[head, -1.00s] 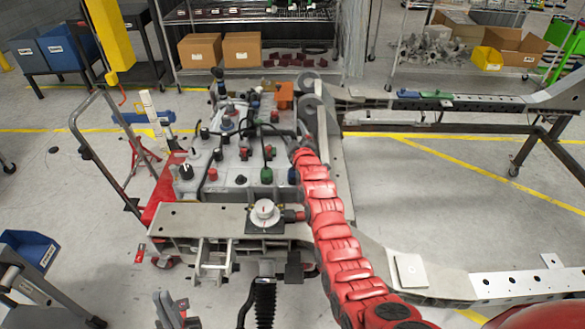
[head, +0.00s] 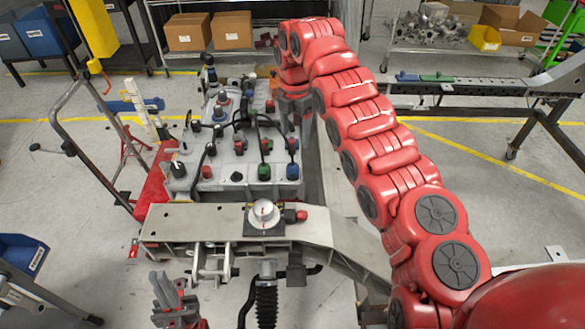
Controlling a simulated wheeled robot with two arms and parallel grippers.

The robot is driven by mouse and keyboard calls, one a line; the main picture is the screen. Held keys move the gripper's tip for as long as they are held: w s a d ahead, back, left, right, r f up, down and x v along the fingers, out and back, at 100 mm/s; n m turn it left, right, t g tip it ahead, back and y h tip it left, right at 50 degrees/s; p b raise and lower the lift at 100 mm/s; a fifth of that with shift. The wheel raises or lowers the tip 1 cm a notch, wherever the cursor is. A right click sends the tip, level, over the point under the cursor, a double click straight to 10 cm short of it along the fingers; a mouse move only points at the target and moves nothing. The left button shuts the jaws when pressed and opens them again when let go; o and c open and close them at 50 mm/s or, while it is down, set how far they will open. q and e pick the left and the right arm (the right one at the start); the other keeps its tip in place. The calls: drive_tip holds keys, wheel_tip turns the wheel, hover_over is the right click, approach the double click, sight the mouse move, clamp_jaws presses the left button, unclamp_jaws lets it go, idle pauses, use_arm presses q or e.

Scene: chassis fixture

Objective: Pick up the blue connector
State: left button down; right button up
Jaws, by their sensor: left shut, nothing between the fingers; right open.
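Several coloured connectors sit on the grey fixture block. Another blue round part (head: 219,114) is toward the back left of the block. I cannot tell which is the task's connector. My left gripper (head: 163,290) is shut and empty at the bottom, in front of the pale beam.
The pale beam (head: 190,225) carries a white dial (head: 264,213). A metal handle cart (head: 62,135) stands left. A rail (head: 470,87) with blue and green pieces lies back right. Open floor (head: 480,190) is at right. My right arm hides part of the frame.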

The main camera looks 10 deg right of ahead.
sight(292, 165)
wheel_tip(292, 165, down, 9)
drive_tip(key=p, duration=0.3)
drive_tip(key=shift+w, duration=0.1)
drive_tip(key=shift+a+f+p, duration=0.15)
drive_tip(key=shift+f+p, duration=0.25)
drive_tip(key=shift+p, duration=0.15)
drive_tip(key=f, duration=0.3)
drive_tip(key=shift+w+a+f+p, duration=0.1)
drive_tip(key=shift+w+f+p, duration=0.15)
drive_tip(key=shift+p, duration=0.1)
drive_tip(key=shift+f, duration=0.6)
clamp_jaws()
